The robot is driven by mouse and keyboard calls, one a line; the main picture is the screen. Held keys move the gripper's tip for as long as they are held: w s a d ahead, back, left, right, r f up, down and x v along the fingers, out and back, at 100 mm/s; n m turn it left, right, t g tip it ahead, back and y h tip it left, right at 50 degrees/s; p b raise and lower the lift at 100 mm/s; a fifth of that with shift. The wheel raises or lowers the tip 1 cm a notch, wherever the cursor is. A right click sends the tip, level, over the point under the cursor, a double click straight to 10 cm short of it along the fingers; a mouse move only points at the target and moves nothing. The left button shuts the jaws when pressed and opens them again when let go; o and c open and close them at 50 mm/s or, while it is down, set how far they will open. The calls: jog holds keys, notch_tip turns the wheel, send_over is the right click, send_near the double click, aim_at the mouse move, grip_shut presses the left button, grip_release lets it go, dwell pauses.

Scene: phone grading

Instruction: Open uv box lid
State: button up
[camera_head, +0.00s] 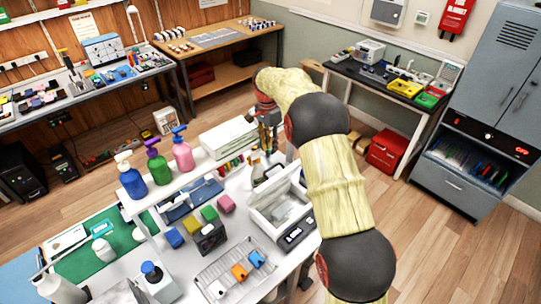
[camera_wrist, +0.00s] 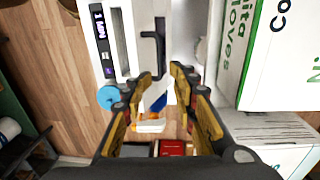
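The UV box (camera_head: 283,212) is a white box with a dark display on its front, standing at the right end of the white table. Its lid (camera_head: 274,188) appears tilted up, with a grey interior showing below it. In the wrist view the UV box (camera_wrist: 105,42) is at the upper left, its display reading "1 MIN", with a black hooked handle (camera_wrist: 153,48) beside it. My gripper (camera_head: 268,120) is beyond the box in the head view. In the wrist view my gripper (camera_wrist: 163,76) is open and empty, its fingertips just below the handle. I cannot tell whether they touch it.
A white glove carton (camera_wrist: 278,60) stands close at the right in the wrist view. Pump bottles (camera_head: 156,166) stand on a shelf left of the box. A wire rack (camera_head: 236,272) with coloured items and several coloured blocks (camera_head: 209,213) lie near the box.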

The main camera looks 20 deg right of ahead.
jog(key=shift+r, duration=0.7)
jog(key=shift+c, duration=0.4)
